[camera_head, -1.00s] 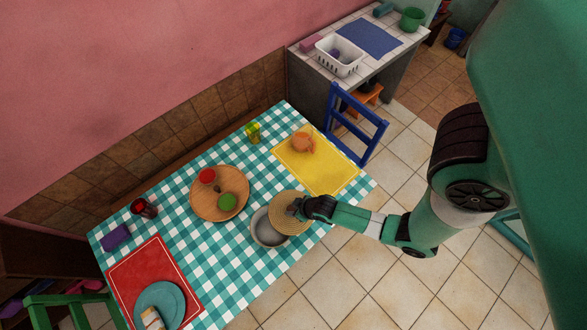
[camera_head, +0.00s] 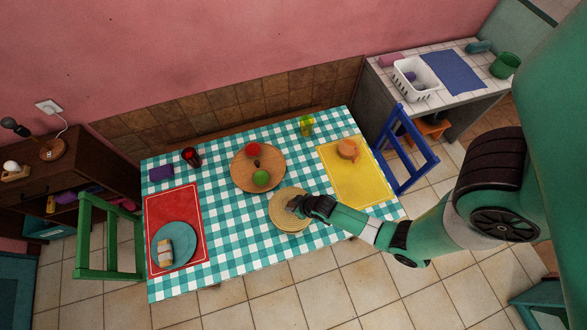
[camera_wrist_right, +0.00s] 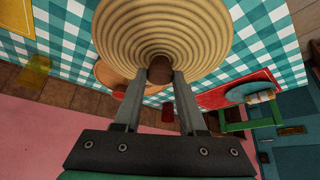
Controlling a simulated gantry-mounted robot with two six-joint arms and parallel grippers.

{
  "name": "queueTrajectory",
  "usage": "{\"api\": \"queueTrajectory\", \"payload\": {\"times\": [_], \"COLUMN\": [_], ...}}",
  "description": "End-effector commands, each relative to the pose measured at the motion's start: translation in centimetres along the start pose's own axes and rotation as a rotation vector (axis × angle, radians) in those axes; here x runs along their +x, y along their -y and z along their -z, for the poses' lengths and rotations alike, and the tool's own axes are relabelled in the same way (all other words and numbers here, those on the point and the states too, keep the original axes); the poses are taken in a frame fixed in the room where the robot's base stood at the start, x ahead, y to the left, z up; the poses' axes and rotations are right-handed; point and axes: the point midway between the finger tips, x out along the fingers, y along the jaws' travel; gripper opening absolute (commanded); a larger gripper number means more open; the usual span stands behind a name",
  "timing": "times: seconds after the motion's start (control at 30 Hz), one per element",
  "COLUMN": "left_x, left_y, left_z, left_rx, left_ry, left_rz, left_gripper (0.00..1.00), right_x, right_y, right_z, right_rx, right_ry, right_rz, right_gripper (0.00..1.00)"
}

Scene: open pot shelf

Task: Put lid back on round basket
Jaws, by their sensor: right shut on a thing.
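The round woven straw lid (camera_head: 287,211) is over the spot of the round basket on the checked tablecloth. It hides the basket's opening, and I cannot tell whether it rests on the rim or hovers just above. My right gripper (camera_head: 300,205) comes in from the right over the lid. In the right wrist view the lid (camera_wrist_right: 160,28) fills the top middle, and the right gripper (camera_wrist_right: 159,76) is shut on its brown knob (camera_wrist_right: 160,68). My left gripper is not in view.
A round wooden board (camera_head: 243,177) with red and green items lies behind the lid. A yellow mat (camera_head: 360,184) with an orange cup (camera_head: 348,149) lies to the right. A red mat (camera_head: 190,201) with a teal plate (camera_head: 174,256) is at left. The cloth in front is clear.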

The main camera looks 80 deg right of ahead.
Motion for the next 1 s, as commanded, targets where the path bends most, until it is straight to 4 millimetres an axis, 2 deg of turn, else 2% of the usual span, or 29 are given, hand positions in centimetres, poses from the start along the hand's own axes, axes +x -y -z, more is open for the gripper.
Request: {"api": "queueTrajectory", "payload": {"times": [0.03,0.2,0.4,1.0], "left_x": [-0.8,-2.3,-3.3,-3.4], "left_y": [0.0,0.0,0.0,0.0], "left_z": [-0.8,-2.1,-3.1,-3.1], "left_rx": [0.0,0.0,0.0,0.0], "left_ry": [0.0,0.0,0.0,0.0], "left_rz": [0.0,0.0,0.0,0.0], "left_gripper": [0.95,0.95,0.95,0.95], "right_x": [1.0,2.7,4.1,4.3], "right_y": [0.0,0.0,0.0,0.0], "right_z": [-0.6,-1.6,-2.3,-2.4], "right_rx": [0.0,0.0,0.0,0.0], "right_ry": [0.0,0.0,0.0,0.0], "right_rz": [0.0,0.0,0.0,0.0], "right_gripper": [0.0,0.0,0.0,0.0]}}
